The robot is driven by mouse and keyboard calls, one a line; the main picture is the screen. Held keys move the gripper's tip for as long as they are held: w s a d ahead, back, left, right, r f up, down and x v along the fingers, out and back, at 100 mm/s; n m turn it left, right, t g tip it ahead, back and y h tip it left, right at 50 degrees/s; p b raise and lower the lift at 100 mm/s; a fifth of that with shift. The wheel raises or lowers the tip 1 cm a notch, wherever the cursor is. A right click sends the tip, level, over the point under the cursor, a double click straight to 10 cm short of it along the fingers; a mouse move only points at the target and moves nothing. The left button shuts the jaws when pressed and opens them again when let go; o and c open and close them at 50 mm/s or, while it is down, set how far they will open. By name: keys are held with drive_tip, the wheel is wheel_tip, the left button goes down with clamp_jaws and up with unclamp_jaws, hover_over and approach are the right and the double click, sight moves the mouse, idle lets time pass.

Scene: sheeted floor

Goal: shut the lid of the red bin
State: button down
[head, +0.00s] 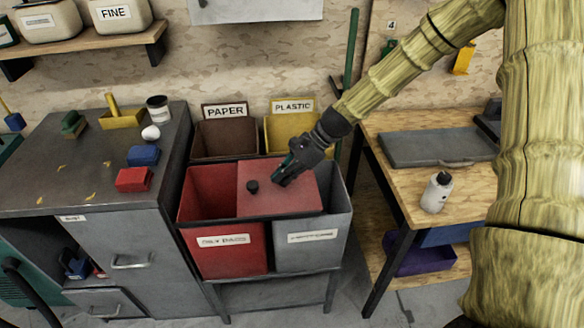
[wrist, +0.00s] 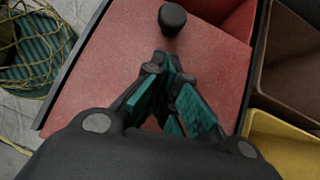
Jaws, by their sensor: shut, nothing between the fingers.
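The red bin (head: 226,257) stands at the front left of a four-bin rack, and the left part of its mouth is open. Its flat red lid (head: 262,202) lies to the right, over the bin's right part and part of the grey bin. A black knob (head: 252,186) stands on the lid's left part. My gripper (head: 281,178) is shut and empty, low over the lid just right of the knob. In the wrist view the closed fingertips (wrist: 168,62) point towards the knob (wrist: 172,19). I cannot tell whether they touch the lid (wrist: 95,75).
The grey bin (head: 311,254) is right of the red one. The brown PAPER bin (head: 225,139) and yellow PLASTIC bin (head: 276,146) stand behind. A grey cabinet (head: 50,180) is left, a wooden workbench (head: 404,187) right. A green pole (head: 351,70) rises behind.

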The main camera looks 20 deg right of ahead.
sight(261, 191)
drive_tip(key=shift+w+a+f, duration=0.1)
drive_tip(key=shift+a, duration=0.7)
drive_tip(key=shift+w+a+f, duration=0.1)
drive_tip(key=shift+a, duration=0.7)
drive_tip(key=shift+a, duration=0.1)
